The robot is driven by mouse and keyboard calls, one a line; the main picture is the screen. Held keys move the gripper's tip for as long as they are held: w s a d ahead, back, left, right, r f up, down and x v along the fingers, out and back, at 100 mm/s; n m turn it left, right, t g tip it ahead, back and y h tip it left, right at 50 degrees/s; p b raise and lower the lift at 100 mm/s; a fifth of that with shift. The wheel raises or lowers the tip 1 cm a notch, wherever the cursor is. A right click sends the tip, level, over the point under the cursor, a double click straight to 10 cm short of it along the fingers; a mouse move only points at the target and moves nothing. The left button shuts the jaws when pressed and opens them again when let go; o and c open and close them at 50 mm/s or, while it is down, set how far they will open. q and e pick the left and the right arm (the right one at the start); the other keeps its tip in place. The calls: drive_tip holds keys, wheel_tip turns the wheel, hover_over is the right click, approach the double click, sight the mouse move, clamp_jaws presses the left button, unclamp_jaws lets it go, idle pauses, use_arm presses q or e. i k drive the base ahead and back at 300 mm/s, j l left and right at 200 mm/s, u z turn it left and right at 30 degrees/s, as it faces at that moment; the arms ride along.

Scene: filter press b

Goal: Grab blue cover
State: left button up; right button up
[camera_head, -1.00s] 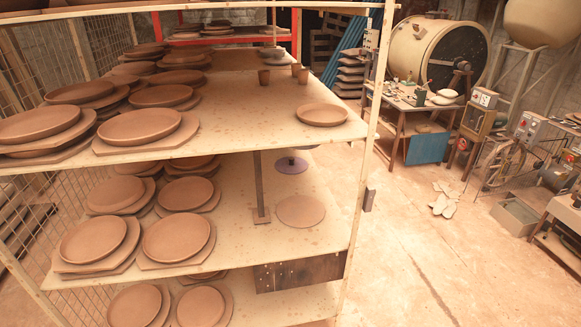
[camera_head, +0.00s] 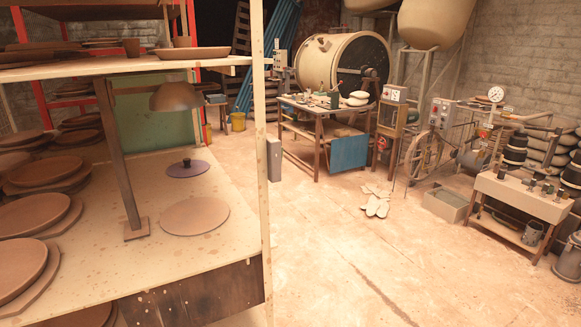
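A flat bluish-purple disc (camera_head: 188,169) with a dark knob on top lies on the middle shelf (camera_head: 150,243) of the rack at the left. It is behind a larger flat brown disc (camera_head: 195,216) and below a dark dome-shaped shade (camera_head: 176,97). A blue panel (camera_head: 349,153) hangs at the front right of a work table (camera_head: 320,117) farther back. I cannot tell from the picture alone which of these two blue things is the cover. Neither of my grippers is in view.
Clay plates (camera_head: 33,213) fill the shelf's left side. Open floor (camera_head: 340,240) lies right of the rack, with pale gloves (camera_head: 377,204) on it. A bench (camera_head: 525,196) stands at the far right.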

sight(188, 168)
drive_tip(key=i+l+z, duration=0.25)
drive_tip(key=i+z, duration=0.15)
drive_tip(key=i+l+z, duration=0.1)
drive_tip(key=i+z, duration=0.25)
drive_tip(key=i, duration=0.2)
drive_tip(key=i+z, duration=0.4)
drive_tip(key=i+u, duration=0.75)
drive_tip(key=i+l+u, duration=0.35)
drive_tip(key=i+j+u, duration=0.1)
drive_tip(key=i+u, duration=0.15)
drive_tip(key=u, duration=0.15)
drive_tip(key=i+u, duration=0.2)
drive_tip(key=u, duration=0.25)
drive_tip(key=i+u, duration=0.25)
drive_tip(key=u, duration=0.15)
drive_tip(key=i+l+u, duration=0.2)
drive_tip(key=u, duration=0.25)
drive_tip(key=i+l+u, duration=0.2)
drive_tip(key=u, duration=0.2)
drive_tip(key=i+l+u, duration=0.2)
drive_tip(key=u, duration=0.25)
drive_tip(key=l, duration=0.1)
